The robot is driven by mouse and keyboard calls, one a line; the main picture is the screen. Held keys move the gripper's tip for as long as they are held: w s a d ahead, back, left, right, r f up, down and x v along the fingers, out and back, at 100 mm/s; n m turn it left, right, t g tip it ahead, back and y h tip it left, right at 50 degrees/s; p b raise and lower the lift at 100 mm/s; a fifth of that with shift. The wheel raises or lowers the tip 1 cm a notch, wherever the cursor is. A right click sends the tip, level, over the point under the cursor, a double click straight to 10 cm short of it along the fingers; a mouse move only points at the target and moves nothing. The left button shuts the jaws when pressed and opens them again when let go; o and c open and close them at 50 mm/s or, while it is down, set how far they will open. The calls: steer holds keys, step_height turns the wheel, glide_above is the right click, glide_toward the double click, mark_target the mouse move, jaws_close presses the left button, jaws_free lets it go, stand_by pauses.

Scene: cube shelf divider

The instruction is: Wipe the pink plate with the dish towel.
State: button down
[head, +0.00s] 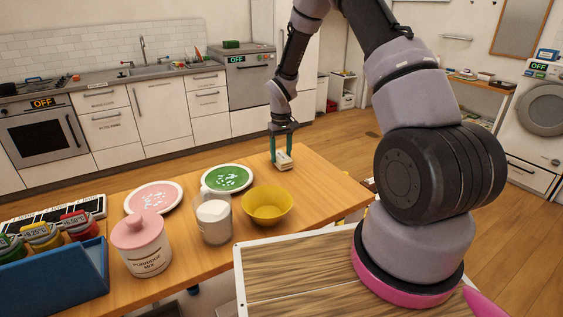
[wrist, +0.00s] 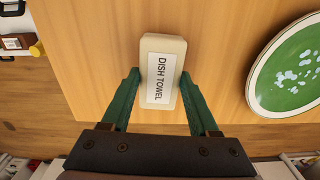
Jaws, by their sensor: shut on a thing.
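The dish towel (wrist: 161,70) is a cream block with a "DISH TOWEL" label. It also shows in the head view (head: 283,161) at the far part of the wooden table. My gripper (head: 284,150) points down over it, and its green fingers (wrist: 159,82) are shut on the towel's two sides. I cannot tell whether the towel touches the table. The pink plate (head: 153,198) lies at the left of the table, with pale spots on its surface. It is well to the left of my gripper and is not in the wrist view.
A green plate (head: 227,179) with pale spots lies between the pink plate and my gripper. A yellow bowl (head: 267,206), a glass jug (head: 214,219), a pink-lidded porridge jar (head: 141,246) and a blue box (head: 55,275) stand along the near side. The table (head: 323,188) is clear right of the bowl.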

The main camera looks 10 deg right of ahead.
mark_target(281, 155)
steer(key=shift+r, duration=2.4)
steer(key=s+d+m, duration=0.1)
steer(key=s+d, duration=0.1)
steer(key=d, duration=0.1)
steer(key=s+d+m, duration=0.1)
steer(key=s+d, duration=0.1)
steer(key=d, duration=0.1)
steer(key=s+d, duration=0.2)
steer(key=d, duration=0.1)
steer(key=shift+s+d+f+m, duration=0.15)
steer(key=shift+d+f+m, duration=0.1)
steer(key=shift+m, duration=0.15)
